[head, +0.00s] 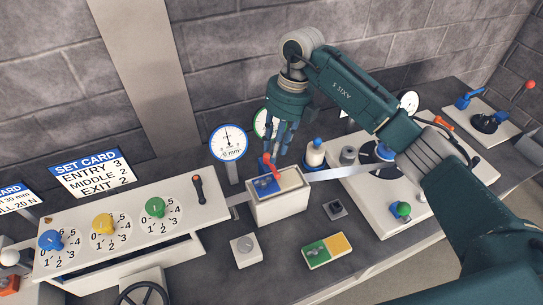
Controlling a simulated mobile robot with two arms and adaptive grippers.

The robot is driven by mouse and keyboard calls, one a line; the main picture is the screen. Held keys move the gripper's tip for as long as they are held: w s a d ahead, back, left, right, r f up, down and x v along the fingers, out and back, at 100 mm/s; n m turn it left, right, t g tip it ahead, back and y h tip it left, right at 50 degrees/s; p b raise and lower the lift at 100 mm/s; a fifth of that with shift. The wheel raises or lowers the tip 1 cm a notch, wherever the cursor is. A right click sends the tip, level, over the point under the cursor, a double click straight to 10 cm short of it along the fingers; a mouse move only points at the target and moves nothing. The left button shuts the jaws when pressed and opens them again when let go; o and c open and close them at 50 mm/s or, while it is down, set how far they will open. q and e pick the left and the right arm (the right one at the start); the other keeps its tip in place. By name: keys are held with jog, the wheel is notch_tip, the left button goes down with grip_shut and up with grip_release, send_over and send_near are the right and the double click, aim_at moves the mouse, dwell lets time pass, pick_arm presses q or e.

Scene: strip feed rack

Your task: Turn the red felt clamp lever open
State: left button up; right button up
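The red felt clamp lever (267,164) stands up from the top of a small white box (279,210) in the middle of the bench. A blue pad (266,187) lies below the lever and a tan pad (289,178) beside it on the box top. My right gripper (283,147) points down just above and behind the lever. Its fingertips are close to the lever; I cannot tell if they touch it. The fingers are small and overlap in view, so their opening is unclear. My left gripper is not in view.
A white panel (75,250) with blue, yellow and green dials stands left. A round gauge (228,141) rises behind the box. A metal strip (337,172) runs right towards a white plate (362,212). A green-yellow block (326,250) lies in front.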

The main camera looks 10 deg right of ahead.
aim_at(270, 165)
jog(key=shift+s+a+f+p, duration=0.1)
jog(key=shift+a+f+p, duration=0.1)
jog(key=shift+f, duration=0.65)
jog(key=shift+w+a+f+p, duration=0.15)
jog(key=shift+f+p, duration=0.1)
jog(key=shift+f, duration=0.65)
jog(key=shift+s+a+f+p, duration=0.15)
jog(key=shift+a+f+p, duration=0.05)
jog(key=shift+f, duration=0.65)
grip_shut()
